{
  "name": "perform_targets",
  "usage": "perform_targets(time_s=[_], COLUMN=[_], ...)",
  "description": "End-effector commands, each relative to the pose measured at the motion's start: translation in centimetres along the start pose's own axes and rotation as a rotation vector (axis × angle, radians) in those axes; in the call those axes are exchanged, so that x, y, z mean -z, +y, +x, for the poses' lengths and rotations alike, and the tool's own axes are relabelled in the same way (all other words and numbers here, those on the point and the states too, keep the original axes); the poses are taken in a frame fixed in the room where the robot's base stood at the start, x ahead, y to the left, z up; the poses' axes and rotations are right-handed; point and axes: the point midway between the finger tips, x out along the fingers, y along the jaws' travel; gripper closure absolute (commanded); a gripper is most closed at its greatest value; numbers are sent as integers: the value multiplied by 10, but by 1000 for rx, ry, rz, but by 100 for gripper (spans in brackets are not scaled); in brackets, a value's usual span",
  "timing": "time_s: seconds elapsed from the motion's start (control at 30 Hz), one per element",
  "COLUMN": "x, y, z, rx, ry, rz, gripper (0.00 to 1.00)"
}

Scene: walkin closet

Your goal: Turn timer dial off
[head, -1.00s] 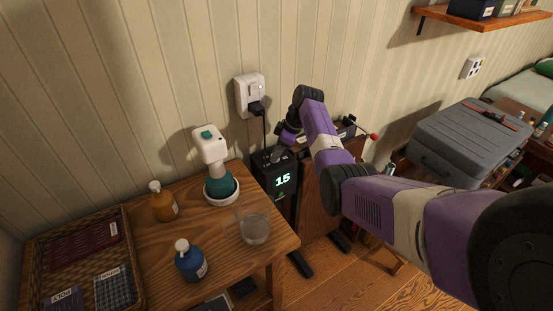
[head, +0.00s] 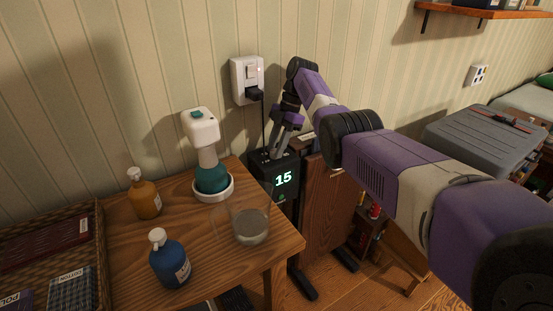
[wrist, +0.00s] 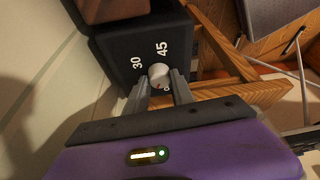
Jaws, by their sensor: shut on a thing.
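The timer is a black box (head: 273,176) beside the wooden table, against the wall. Its front display (head: 283,179) reads 15 in glowing digits. In the wrist view its top face (wrist: 130,55) shows the marks 30 and 45, with another mark partly hidden by the dial. The round pale dial (wrist: 158,71) stands on that top face. My gripper (wrist: 160,86) is shut on the dial, one finger on each side. In the head view my gripper (head: 277,155) points down onto the box top, and the dial cannot be made out there.
A wall switch and socket (head: 247,80) with a plug and cord are above the timer. A glass (head: 250,222), a teal-and-white dispenser (head: 211,177), an orange bottle (head: 144,196) and a blue bottle (head: 168,260) stand on the table (head: 215,268). A grey suitcase (head: 485,138) lies at right.

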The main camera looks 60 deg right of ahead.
Motion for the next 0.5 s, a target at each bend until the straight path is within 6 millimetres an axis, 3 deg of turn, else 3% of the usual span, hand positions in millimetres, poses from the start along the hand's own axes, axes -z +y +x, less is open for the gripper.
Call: perform_targets(time_s=[0.5], x=[0], y=[0], z=[2], rx=[57], ry=[0], rz=[-131], gripper=[100])
